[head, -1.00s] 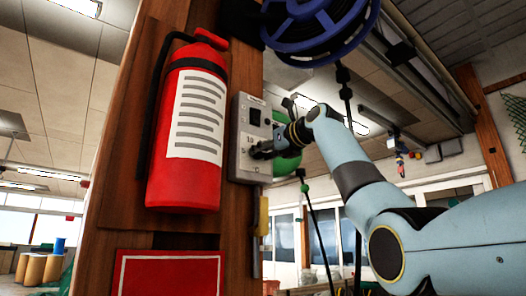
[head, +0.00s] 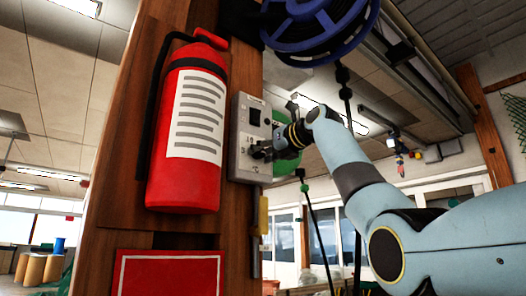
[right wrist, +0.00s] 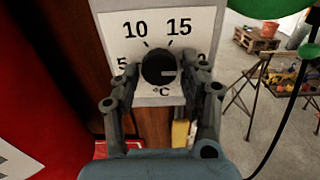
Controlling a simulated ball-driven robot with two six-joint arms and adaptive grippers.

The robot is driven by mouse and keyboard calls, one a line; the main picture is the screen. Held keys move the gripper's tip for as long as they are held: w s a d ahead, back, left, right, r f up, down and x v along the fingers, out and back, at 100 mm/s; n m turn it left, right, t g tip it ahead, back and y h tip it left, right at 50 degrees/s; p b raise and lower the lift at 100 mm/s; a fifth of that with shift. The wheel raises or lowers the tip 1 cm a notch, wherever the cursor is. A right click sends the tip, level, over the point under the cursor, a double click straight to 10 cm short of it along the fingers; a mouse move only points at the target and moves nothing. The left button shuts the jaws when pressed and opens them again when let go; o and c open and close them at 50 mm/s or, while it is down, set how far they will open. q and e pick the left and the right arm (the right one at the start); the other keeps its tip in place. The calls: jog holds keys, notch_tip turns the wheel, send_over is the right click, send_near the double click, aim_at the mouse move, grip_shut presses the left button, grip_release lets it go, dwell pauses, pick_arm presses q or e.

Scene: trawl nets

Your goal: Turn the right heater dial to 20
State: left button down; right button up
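The heater dial (right wrist: 158,68) is a round black knob on a pale plate marked 5, 10, 15 and, at the right, a number mostly hidden by a finger. A light mark on the knob points to the right, near that hidden number. The dial's grey control box (head: 240,168) is fixed to a wooden post in the head view. My right gripper (right wrist: 160,76) has a finger on each side of the knob and looks closed on it; it also shows at the box in the head view (head: 261,152). My left gripper is out of view.
A red fire extinguisher (head: 190,135) hangs on the post, left of the box. A red sign (head: 170,275) is below it. A blue hose reel (head: 315,28) hangs above. A yellow-handled tool (head: 263,215) hangs under the box. A green round object (head: 287,163) is behind my gripper.

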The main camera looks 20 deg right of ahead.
aim_at(258, 122)
jog(key=shift+o, duration=1)
jog(key=shift+r, duration=0.15)
notch_tip(258, 122, up, 10)
jog(key=shift+f, duration=0.1)
